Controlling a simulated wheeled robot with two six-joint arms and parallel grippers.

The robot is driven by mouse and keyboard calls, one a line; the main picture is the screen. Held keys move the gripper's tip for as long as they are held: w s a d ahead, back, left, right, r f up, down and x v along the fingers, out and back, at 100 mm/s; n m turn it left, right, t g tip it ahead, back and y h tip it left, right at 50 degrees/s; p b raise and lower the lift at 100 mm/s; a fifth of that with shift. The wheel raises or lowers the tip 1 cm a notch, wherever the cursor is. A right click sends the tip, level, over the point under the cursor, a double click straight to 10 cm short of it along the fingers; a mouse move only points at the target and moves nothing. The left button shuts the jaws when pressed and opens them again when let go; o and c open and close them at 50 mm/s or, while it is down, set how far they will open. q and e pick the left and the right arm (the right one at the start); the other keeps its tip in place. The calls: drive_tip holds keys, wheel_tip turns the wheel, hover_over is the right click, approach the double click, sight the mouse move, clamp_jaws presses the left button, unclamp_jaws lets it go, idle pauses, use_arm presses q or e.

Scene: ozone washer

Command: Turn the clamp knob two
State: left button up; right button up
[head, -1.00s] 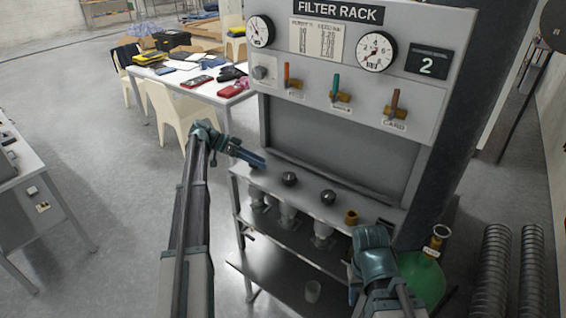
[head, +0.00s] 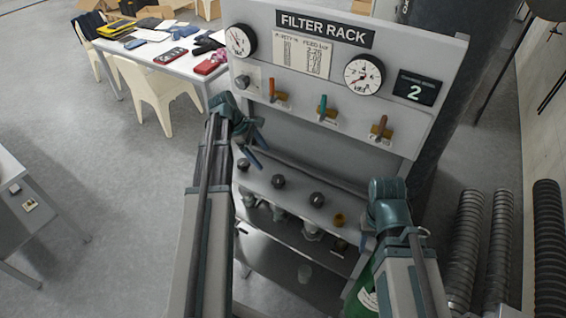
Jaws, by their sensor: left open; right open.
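Three dark round knobs sit in a row on the ledge of the filter rack: a left knob (head: 243,165), a middle knob (head: 278,181) and a right knob (head: 317,199). No readable number marks them. My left gripper (head: 257,148) is open and empty, its blue fingers spread above the ledge, between and behind the left and middle knobs, apparently touching neither. My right gripper (head: 368,243) is at the ledge's right end, mostly hidden by its own wrist; it holds nothing that I can see.
A brass fitting (head: 340,219) stands right of the knobs. Above are three coloured levers, two gauges and a display (head: 415,89) reading 2. Filter housings hang below the ledge. A green bottle (head: 362,300) is partly behind my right arm. Ribbed hoses (head: 467,245) stand at right.

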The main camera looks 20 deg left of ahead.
sight(278, 179)
use_arm(q)
drive_tip(key=n, duration=0.1)
drive_tip(key=r+n, duration=0.1)
drive_tip(key=shift+n+y+p, duration=0.35)
drive_tip(key=shift+n+y, duration=0.05)
use_arm(e)
drive_tip(key=shift+w+r, duration=0.35)
drive_tip(key=shift+r, duration=0.35)
use_arm(q)
drive_tip(key=shift+f, duration=0.15)
use_arm(e)
drive_tip(key=shift+f, duration=0.1)
use_arm(q)
drive_tip(key=b+x, duration=1.2)
drive_tip(key=x, duration=0.1)
drive_tip(key=shift+d+f+b, duration=0.25)
drive_tip(key=shift+b, duration=0.15)
use_arm(e)
wheel_tip(278, 179, down, 12)
drive_tip(key=shift+f, duration=0.25)
use_arm(q)
drive_tip(key=shift+r, duration=0.1)
drive_tip(key=c, duration=1.4)
